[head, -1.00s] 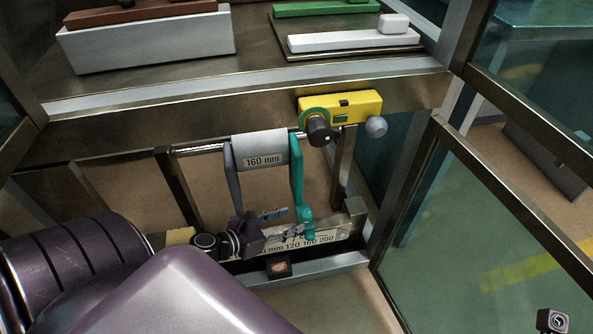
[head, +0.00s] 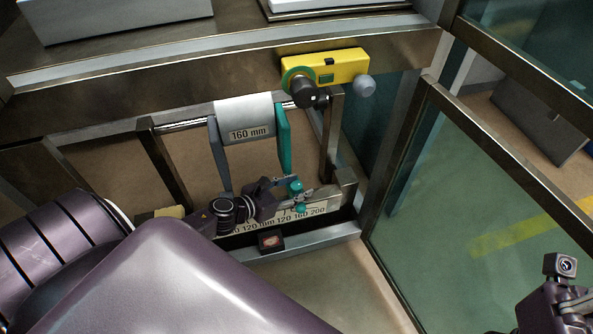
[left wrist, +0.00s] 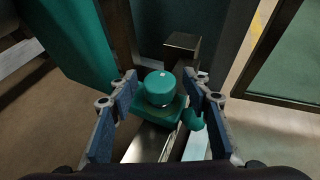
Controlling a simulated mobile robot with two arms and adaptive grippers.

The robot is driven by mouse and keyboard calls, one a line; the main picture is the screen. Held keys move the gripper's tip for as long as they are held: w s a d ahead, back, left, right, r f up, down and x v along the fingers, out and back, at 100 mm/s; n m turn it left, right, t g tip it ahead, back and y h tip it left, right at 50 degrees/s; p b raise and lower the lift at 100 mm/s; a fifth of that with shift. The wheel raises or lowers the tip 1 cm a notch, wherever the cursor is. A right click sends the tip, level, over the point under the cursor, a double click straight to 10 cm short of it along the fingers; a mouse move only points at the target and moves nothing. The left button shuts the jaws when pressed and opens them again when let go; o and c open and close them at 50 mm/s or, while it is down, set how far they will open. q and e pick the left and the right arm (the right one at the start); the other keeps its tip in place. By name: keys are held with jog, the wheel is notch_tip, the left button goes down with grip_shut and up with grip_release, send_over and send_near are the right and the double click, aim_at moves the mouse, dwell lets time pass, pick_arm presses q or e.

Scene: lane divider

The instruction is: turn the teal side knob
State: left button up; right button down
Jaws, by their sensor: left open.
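The teal side knob (left wrist: 161,87) is a short round cylinder on a teal block at the foot of the teal divider arm (head: 284,140). In the head view the knob (head: 296,187) is partly covered by my left gripper (head: 297,193). In the left wrist view my left gripper (left wrist: 160,92) is open, its blue-padded fingers on either side of the knob, with gaps visible. Part of my right gripper (head: 567,297) shows at the lower right edge of the head view; its jaw state is unclear.
A ruler scale (head: 300,222) runs below the knob. A grey divider arm (head: 219,155) and a 160 mm label plate (head: 245,121) are beside the teal arm. A yellow box (head: 335,68) with a black knob (head: 303,92) sits above. A glass panel (head: 470,210) stands right.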

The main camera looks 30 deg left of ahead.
pick_arm(q)
jog(key=c, duration=1.2)
jog(key=shift+y, duration=0.3)
